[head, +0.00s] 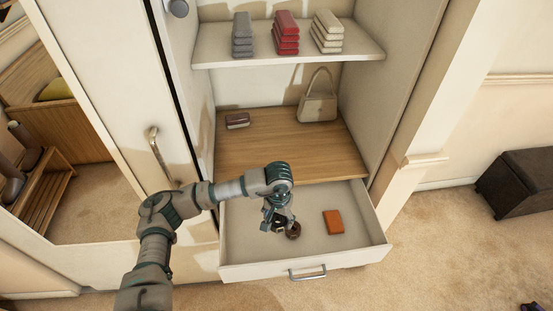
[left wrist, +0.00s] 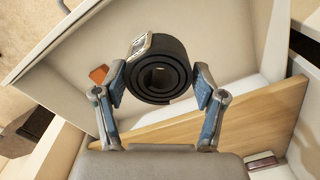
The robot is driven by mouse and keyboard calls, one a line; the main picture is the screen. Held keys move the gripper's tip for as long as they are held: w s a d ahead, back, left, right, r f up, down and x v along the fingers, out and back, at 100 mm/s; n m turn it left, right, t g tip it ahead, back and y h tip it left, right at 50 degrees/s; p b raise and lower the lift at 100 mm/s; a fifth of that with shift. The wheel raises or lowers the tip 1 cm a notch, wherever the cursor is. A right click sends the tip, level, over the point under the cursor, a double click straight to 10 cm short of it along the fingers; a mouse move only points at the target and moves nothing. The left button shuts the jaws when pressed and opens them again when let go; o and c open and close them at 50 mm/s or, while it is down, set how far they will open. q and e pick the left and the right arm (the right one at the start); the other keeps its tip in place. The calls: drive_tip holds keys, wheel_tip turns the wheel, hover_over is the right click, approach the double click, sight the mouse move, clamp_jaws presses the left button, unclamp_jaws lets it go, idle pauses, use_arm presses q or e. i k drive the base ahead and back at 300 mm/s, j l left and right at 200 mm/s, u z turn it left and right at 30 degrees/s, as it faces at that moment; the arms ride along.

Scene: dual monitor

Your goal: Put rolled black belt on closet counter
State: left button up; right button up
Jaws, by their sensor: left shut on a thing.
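The rolled black belt (left wrist: 160,72), with a silver buckle, is between the fingers of my left gripper (left wrist: 160,88) in the left wrist view. The fingers are shut on its two sides. In the head view my left gripper (head: 279,222) is over the open drawer and mostly hides the belt. The closet counter is the wooden surface (head: 280,155) behind and above the drawer; it also shows in the left wrist view (left wrist: 215,120). My right gripper is in neither view.
The open drawer (head: 240,245) holds an orange wallet (head: 333,221) and a brown rolled item (head: 294,231) beside my gripper. A dark red wallet (head: 237,121) and a beige handbag (head: 318,102) stand on the counter; its middle is clear. A shelf (head: 290,52) with folded stacks hangs above.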

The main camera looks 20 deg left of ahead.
sight(313, 159)
drive_tip(key=i+l+z, duration=0.15)
drive_tip(key=i+l, duration=0.5)
drive_tip(key=i+j+z, duration=0.15)
drive_tip(key=i+j, duration=0.3)
drive_tip(key=i, duration=0.1)
